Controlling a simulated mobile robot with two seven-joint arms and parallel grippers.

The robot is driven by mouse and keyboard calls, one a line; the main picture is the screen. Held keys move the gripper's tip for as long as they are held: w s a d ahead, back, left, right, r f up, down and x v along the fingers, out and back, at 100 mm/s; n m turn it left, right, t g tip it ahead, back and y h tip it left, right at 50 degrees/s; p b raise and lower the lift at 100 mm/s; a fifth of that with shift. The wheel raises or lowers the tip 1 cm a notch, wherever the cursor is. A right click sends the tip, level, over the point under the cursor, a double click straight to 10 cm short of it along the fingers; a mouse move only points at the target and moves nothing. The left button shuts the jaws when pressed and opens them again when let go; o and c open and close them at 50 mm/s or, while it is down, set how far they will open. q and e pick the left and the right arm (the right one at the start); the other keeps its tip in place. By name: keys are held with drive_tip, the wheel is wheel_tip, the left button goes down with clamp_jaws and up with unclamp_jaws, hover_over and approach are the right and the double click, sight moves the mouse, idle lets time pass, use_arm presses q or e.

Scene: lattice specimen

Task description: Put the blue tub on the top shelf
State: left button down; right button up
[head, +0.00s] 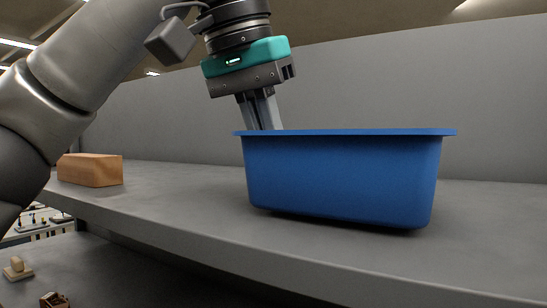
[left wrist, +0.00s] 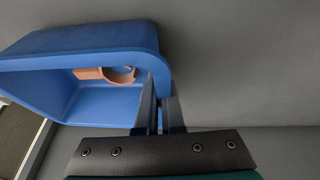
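The blue tub (head: 340,180) is upright over the grey shelf (head: 190,210), its base at or just above the surface with a dark shadow under it. I cannot tell if it fully rests there. My left gripper (head: 265,128) comes down from above at the tub's back left rim, one finger hidden behind the wall. In the left wrist view the fingers (left wrist: 159,105) close around the wall of the tub (left wrist: 85,50). An orange-brown curved item (left wrist: 110,75) lies inside the tub. My right gripper is not in view.
A wooden block (head: 90,170) sits on the same shelf to the left. A grey back panel (head: 370,85) stands behind the tub. A lower surface (head: 130,275) holds small items, including a pale one (head: 17,269). The shelf between block and tub is clear.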

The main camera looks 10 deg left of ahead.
use_arm(q)
drive_tip(key=shift+f, duration=0.25)
drive_tip(key=c, duration=1)
unclamp_jaws()
drive_tip(key=shift+o, duration=0.2)
drive_tip(key=v, duration=1.5)
